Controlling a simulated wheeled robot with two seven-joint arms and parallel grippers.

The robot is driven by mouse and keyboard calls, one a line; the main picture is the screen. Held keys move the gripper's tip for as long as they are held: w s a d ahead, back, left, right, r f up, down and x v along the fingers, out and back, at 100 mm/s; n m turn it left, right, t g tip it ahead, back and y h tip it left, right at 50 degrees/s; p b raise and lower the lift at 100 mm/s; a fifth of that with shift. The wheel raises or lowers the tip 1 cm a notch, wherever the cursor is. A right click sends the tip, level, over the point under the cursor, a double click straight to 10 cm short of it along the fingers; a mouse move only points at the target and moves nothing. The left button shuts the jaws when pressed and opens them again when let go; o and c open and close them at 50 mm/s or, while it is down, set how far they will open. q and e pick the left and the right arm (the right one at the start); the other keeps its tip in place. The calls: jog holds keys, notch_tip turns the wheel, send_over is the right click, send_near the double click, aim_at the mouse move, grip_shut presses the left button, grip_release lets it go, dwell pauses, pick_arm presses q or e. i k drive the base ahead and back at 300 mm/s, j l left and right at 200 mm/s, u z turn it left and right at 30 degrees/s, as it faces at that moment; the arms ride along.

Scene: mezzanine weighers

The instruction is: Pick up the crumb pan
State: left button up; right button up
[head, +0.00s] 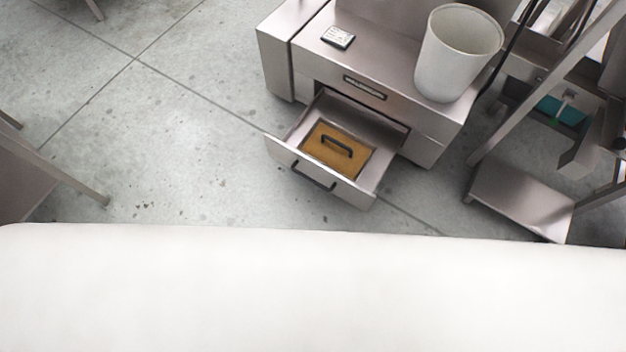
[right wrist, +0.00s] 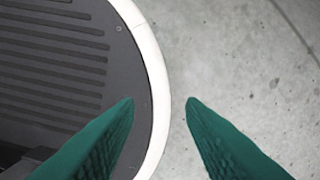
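The crumb pan (head: 337,148) looks like a shallow brown-orange pan with a black handle on top. It lies inside an open metal drawer (head: 283,151) of a steel cabinet, in the middle of the head view. My right gripper (right wrist: 160,102) shows in the right wrist view as two green fingers, apart and with nothing between them. It is over the floor and the edge of my own base, and the pan does not show there. My left gripper is not in either view.
The steel cabinet (head: 388,60) carries a white bin (head: 450,60) and a small labelled device (head: 338,37). A metal frame with a low plate (head: 520,195) stands to the right. A table leg (head: 85,188) is at the left. The floor (head: 170,150) left of the drawer is clear.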

aim_at(346, 154)
jog(key=i+j+z, duration=0.2)
jog(key=z, duration=0.3)
jog(key=i+j+z, duration=0.15)
jog(key=j+z, duration=0.3)
